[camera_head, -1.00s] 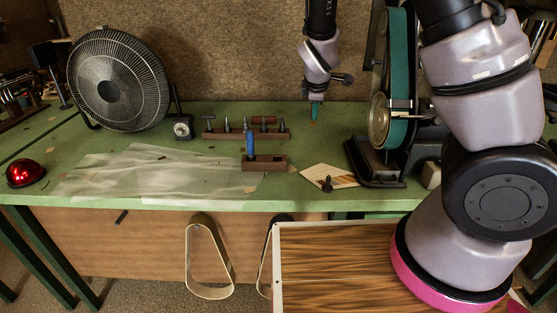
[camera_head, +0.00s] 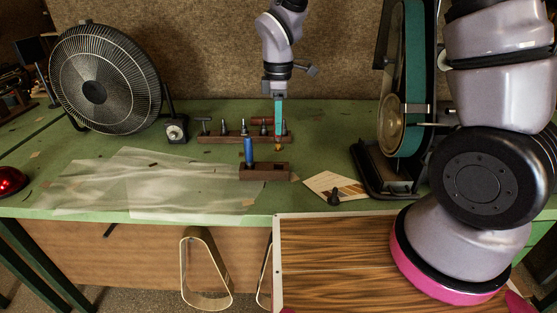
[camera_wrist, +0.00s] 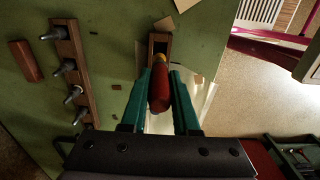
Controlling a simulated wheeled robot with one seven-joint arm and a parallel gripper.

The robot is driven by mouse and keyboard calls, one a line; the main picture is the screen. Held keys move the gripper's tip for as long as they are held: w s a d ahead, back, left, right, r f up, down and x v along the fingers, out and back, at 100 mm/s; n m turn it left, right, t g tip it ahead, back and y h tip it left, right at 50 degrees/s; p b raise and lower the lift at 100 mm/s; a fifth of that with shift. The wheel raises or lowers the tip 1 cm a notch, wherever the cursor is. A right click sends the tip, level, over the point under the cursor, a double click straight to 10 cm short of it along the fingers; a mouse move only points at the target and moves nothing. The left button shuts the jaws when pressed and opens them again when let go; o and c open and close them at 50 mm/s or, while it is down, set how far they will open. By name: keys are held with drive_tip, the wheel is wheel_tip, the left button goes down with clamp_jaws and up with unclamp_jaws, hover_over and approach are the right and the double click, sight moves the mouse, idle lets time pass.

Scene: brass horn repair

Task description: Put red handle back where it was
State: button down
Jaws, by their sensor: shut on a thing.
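My gripper (camera_head: 279,128) is shut on the red handle (camera_wrist: 160,92), which shows between the teal fingers (camera_wrist: 159,100) in the wrist view. The handle's yellowish tip (camera_head: 278,147) points down below the fingers in the head view; its red part is mostly hidden there. A small dark wooden block (camera_head: 265,172) with a blue handle (camera_head: 248,151) upright at its left end stands just below. The tip is above the block's right part, seemingly apart from it. In the wrist view the block (camera_wrist: 151,45) lies just beyond the tip, and the blue handle is not visible.
A wooden rack (camera_head: 225,139) with several upright tools stands behind the block; a reddish-brown piece (camera_wrist: 25,61) lies beyond it. A belt sander (camera_head: 405,110) stands to the right, a fan (camera_head: 105,80) to the left. A translucent sheet (camera_head: 150,182) covers the left front of the green bench.

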sight(279, 140)
wheel_tip(279, 140, down, 8)
drive_tip(key=shift+f, duration=0.2)
drive_tip(key=c, duration=0.7)
unclamp_jaws()
drive_tip(key=shift+o, duration=0.2)
drive_tip(key=shift+r, duration=0.15)
